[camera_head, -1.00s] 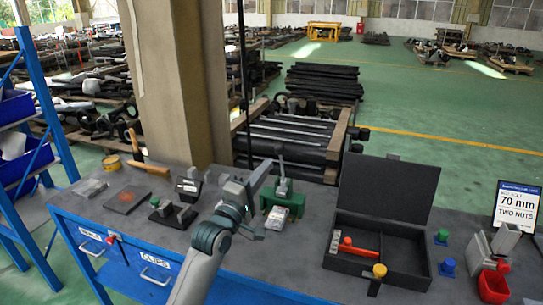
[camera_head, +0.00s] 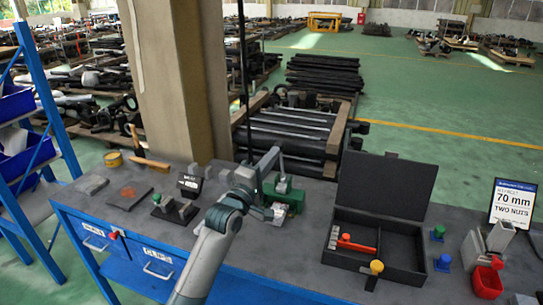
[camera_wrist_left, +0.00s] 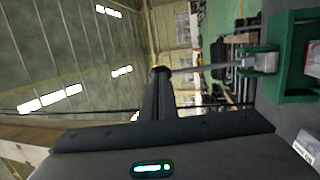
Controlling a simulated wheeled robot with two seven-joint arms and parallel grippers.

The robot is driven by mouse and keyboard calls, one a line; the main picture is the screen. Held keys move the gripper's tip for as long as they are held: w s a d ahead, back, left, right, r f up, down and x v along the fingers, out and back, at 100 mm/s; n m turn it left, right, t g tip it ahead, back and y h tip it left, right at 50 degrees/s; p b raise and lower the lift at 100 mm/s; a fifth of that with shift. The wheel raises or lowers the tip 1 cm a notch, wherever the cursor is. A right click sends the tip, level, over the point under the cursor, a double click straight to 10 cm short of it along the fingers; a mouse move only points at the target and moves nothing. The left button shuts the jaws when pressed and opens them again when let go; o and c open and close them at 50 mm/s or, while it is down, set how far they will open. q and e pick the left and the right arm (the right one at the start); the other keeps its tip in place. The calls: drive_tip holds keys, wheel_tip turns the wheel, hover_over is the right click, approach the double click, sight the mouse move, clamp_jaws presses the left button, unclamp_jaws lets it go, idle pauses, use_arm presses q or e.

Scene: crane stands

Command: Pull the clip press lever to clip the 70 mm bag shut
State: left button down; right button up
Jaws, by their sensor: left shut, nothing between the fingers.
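The green clip press (camera_head: 292,196) stands on the bench in the head view and shows at the right of the left wrist view (camera_wrist_left: 290,65). Its lever (camera_wrist_left: 205,69) reaches from the press toward my fingers in the wrist view. A clear bag (camera_head: 278,213) with pale contents lies at the front of the press, partly hidden by my arm. My left gripper (camera_head: 272,157) is shut with nothing in it, close beside the lever's upper end. In the wrist view its fingertips (camera_wrist_left: 160,74) overlap the lever's end; I cannot tell whether they touch. My right gripper is out of view.
An open black case (camera_head: 377,250) with a red-handled tool stands right of the press.

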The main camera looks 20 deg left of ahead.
use_arm(q)
drive_tip(key=shift+w+r+g+p, duration=0.5)
drive_tip(key=shift+w+r+p, duration=0.5)
drive_tip(key=shift+p, duration=0.6)
drive_tip(key=shift+w+f, duration=0.15)
drive_tip(key=shift+w, duration=0.35)
drive_tip(key=shift+s, duration=0.15)
